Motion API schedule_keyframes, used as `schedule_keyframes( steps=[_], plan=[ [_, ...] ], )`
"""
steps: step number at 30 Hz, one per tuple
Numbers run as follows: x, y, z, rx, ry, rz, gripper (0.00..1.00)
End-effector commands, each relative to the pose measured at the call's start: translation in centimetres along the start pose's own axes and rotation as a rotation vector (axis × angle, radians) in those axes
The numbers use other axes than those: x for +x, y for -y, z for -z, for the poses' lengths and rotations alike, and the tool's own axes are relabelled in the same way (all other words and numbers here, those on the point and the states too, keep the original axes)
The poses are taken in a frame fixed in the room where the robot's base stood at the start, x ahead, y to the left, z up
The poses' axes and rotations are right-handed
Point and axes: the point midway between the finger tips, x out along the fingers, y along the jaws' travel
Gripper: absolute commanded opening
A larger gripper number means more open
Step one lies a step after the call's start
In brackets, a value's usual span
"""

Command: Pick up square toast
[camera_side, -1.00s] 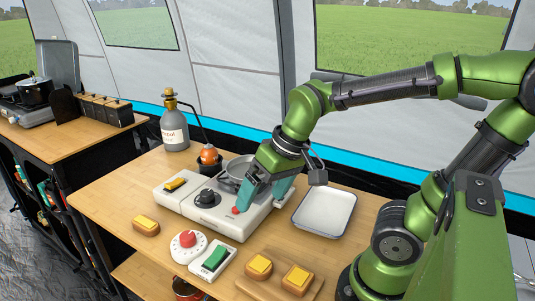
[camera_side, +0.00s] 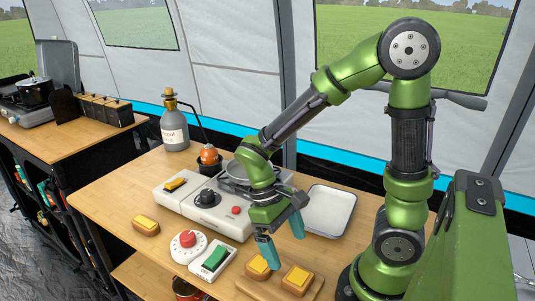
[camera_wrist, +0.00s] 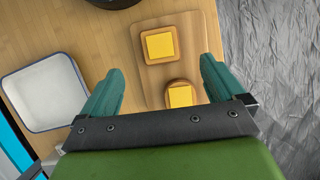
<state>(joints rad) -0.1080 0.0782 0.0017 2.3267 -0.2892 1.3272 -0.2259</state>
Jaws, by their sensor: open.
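Two toasts, each a brown piece with a yellow square on top, sit apart on a wooden board. A third toast (camera_side: 146,225) lies on the table at the left. My gripper (camera_side: 283,247) is open and empty above the board, fingers pointing down. In the wrist view its teal fingers (camera_wrist: 161,75) stand either side of the two toasts, apart from them.
The wooden board (camera_wrist: 150,75) lies near the table's front edge. A white tray (camera_side: 330,210) lies behind my gripper. A stove (camera_side: 205,215) with a pan, a red-knobbed dial (camera_side: 187,241) and a green switch (camera_side: 215,257) stand left. A bottle (camera_side: 174,128) stands at the back.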

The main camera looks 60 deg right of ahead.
Motion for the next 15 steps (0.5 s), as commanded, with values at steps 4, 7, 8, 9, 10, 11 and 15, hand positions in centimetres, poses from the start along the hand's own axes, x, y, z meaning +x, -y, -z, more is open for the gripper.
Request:
schedule_keyframes(
  steps=[4,7,8,9,10,11,15],
  plan=[
    [2.2,0.0,0.0,-0.001,0.003,-0.001,0.96],
    [2.8,0.0,0.0,0.001,0.001,0.000,0.96],
    [3.0,0.0,0.0,0.001,0.000,0.000,0.96],
    [3.2,0.0,0.0,0.001,0.001,0.000,0.96],
    [3.5,0.0,-0.1,0.001,0.002,0.000,0.96],
    [3.9,0.0,-0.1,0.000,0.002,-0.001,0.96],
    [6.1,0.0,-0.2,0.001,0.005,-0.001,0.96]
  ],
)
